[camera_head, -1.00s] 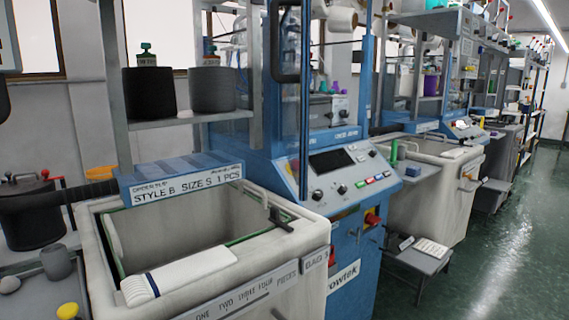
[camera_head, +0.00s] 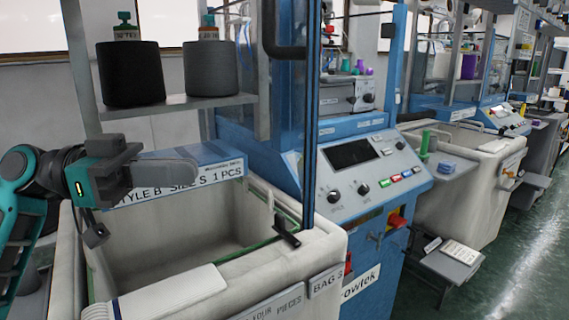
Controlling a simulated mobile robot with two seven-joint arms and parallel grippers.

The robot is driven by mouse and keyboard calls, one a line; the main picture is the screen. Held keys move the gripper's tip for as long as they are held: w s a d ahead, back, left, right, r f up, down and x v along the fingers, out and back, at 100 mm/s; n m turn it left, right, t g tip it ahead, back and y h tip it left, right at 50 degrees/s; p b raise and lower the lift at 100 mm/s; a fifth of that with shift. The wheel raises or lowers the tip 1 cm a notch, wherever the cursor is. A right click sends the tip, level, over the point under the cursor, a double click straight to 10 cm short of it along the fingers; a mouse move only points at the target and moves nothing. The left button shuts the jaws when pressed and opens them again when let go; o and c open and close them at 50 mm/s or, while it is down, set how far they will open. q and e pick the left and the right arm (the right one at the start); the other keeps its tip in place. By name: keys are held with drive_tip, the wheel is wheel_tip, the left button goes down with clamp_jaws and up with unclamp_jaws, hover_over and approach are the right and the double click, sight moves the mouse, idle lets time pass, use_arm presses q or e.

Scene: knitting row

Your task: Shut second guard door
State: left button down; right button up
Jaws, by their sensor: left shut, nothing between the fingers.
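The nearest blue knitting machine (camera_head: 345,205) has a clear guard door with a blue edge post (camera_head: 311,120). The door appears swung out toward me, and a dark loop handle (camera_head: 268,35) shows at its upper left. The machine's front opening shows to the right of the post. A second blue machine (camera_head: 440,102) stands farther back with clear panels. I cannot tell which door counts as the second. My left gripper (camera_head: 190,170) is shut and empty, over the bin on the left, apart from the door. My right gripper is out of view.
A pale bin (camera_head: 325,262) stands in front of the machine, with a black clip on its rim. Two dark yarn cones (camera_head: 130,74) sit on a shelf at the left. A small grey stool (camera_head: 452,268) stands at the right. Green floor (camera_head: 515,280) is free at the far right.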

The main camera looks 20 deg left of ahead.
sight(306, 173)
use_arm(q)
drive_tip(key=p+x, duration=0.1)
drive_tip(key=x, duration=0.4)
drive_tip(key=p+x, duration=0.2)
drive_tip(key=x, duration=0.4)
drive_tip(key=shift+s+d, duration=0.1)
drive_tip(key=shift+d, duration=0.25)
drive_tip(key=shift+d+f, duration=0.1)
drive_tip(key=shift+d, duration=0.5)
drive_tip(key=shift+w+d, duration=0.1)
drive_tip(key=shift+w, duration=0.2)
